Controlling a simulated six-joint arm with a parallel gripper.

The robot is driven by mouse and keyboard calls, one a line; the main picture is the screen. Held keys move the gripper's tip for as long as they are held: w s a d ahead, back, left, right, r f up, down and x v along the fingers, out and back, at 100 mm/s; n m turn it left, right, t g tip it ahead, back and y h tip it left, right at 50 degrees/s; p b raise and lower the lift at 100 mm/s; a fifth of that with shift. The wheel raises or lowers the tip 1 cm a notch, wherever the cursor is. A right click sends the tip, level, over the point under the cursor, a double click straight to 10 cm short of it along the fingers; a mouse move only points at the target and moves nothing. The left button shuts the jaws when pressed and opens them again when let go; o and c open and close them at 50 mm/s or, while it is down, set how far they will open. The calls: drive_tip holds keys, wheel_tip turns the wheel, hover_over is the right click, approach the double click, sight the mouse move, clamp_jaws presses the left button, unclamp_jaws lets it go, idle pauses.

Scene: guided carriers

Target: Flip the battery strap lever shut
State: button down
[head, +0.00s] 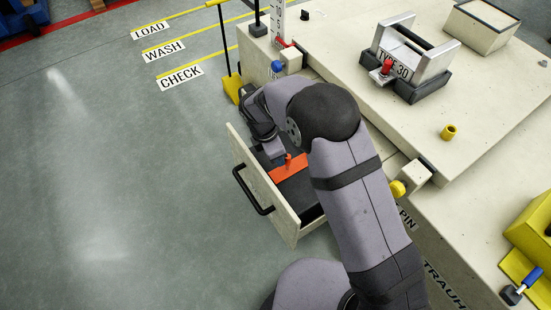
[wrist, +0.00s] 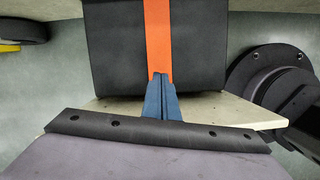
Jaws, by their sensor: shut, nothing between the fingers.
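A black battery (head: 298,189) sits in the pulled-out drawer (head: 262,185), with an orange strap (head: 288,172) across it. A small orange-red lever (head: 289,160) stands up from the strap in the head view. In the wrist view the battery (wrist: 115,50) fills the upper middle and the strap (wrist: 158,35) runs down it toward my fingers. My gripper (wrist: 160,76) is shut and empty, its blue fingertips overlapping the strap's lower end in the picture. I cannot tell whether they touch it. In the head view my arm hides the fingertips and part of the drawer.
A black handle (head: 252,192) is on the drawer front. On the bench (head: 470,160) stand a metal-handled block (head: 410,65) marked TYPE 30, a pale box (head: 480,25) and a yellow ring (head: 449,132). The floor left of the drawer is clear.

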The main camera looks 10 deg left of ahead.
drive_tip(key=shift+w+d+r+p, duration=0.1)
drive_tip(key=shift+r+p, duration=0.1)
drive_tip(key=shift+p, duration=0.25)
drive_tip(key=shift+w+d+g+y+p, duration=0.25)
drive_tip(key=shift+g+y+p, duration=0.15)
drive_tip(key=shift+p, duration=0.5)
drive_tip(key=w+d+g+y+p, duration=0.1)
drive_tip(key=p, duration=0.2)
drive_tip(key=shift+r+p, duration=0.35)
drive_tip(key=shift+r, duration=0.05)
drive_tip(key=shift+w+d+p, duration=0.35)
drive_tip(key=shift+d+p, duration=0.05)
drive_tip(key=shift+p, duration=0.5)
drive_tip(key=shift+w+d+f+p, duration=0.35)
drive_tip(key=shift+w+d+p, duration=0.15)
drive_tip(key=shift+w+d, duration=0.25)
drive_tip(key=shift+w+d+f, duration=0.5)
drive_tip(key=shift+w+d, duration=0.15)
drive_tip(key=shift+w, duration=0.05)
drive_tip(key=shift+w+d+f+b, duration=0.3)
drive_tip(key=shift+w+d+f, duration=0.65)
drive_tip(key=shift+f, duration=0.3)
